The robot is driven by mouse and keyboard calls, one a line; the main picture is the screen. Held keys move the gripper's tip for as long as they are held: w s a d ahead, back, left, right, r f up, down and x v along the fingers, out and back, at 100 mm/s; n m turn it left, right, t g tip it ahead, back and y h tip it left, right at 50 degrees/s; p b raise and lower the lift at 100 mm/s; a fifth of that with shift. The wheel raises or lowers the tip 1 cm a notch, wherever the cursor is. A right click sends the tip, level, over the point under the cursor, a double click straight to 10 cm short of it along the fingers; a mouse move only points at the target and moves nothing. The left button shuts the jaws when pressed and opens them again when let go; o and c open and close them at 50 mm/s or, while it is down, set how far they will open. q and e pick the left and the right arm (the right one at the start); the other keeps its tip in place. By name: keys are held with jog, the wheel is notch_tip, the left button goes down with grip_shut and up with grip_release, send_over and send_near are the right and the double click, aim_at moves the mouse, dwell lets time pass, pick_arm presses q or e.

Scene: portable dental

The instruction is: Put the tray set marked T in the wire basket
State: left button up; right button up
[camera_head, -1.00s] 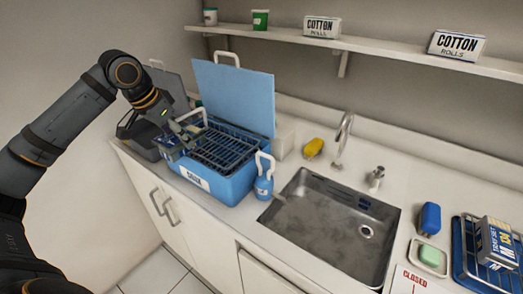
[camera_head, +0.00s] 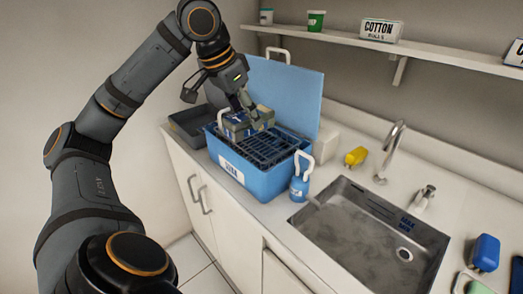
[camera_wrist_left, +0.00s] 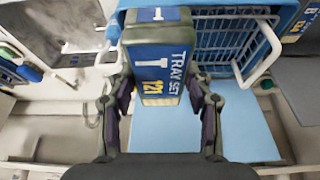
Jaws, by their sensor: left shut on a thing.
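My left gripper (camera_head: 246,106) is shut on the tray set marked T (camera_head: 238,126), a grey-green box with a blue and yellow label. In the left wrist view the tray set (camera_wrist_left: 160,66) sits between the fingers (camera_wrist_left: 160,108), with T, TRAY SET and 121 on its label. The wire basket (camera_head: 272,148) is dark, with white handles, inside an open blue tub (camera_head: 262,183). The tray set is over the basket's left part; I cannot tell if it touches it. In the left wrist view the basket (camera_wrist_left: 228,42) shows beside and behind it. My right gripper is out of view.
The tub's blue lid (camera_head: 290,95) stands upright behind. A grey box (camera_head: 188,128) is at its left. A blue bottle (camera_head: 299,188), the sink (camera_head: 365,235) and a yellow object (camera_head: 356,156) are to the right. A shelf (camera_head: 400,47) runs above.

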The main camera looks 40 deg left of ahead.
aim_at(238, 121)
pick_arm(q)
jog(key=s, duration=0.1)
jog(key=s+r, duration=0.1)
jog(key=s+d+r, duration=0.1)
jog(key=s, duration=0.1)
jog(key=shift+s+r+b, duration=0.1)
jog(key=shift+r+b, duration=0.05)
jog(key=shift+b, duration=0.2)
jog(key=w+a+f+p, duration=0.1)
jog(key=w+f+p, duration=0.1)
jog(key=w+f, duration=0.1)
jog(key=w+a+f+p, duration=0.2)
jog(key=w, duration=0.3)
jog(key=w+a+f+p, duration=0.2)
jog(key=w+f, duration=0.1)
jog(key=w, duration=0.1)
jog(key=shift+w+f, duration=0.1)
jog(key=shift+f, duration=0.25)
jog(key=shift+w+a+f, duration=0.2)
jog(key=shift+w+f, duration=0.05)
jog(key=shift+f, duration=0.15)
jog(key=shift+w+f, duration=0.2)
jog(key=shift+f, duration=0.1)
notch_tip(238, 121, down, 3)
jog(key=shift+a+f+b, duration=0.1)
jog(key=shift+b, duration=0.5)
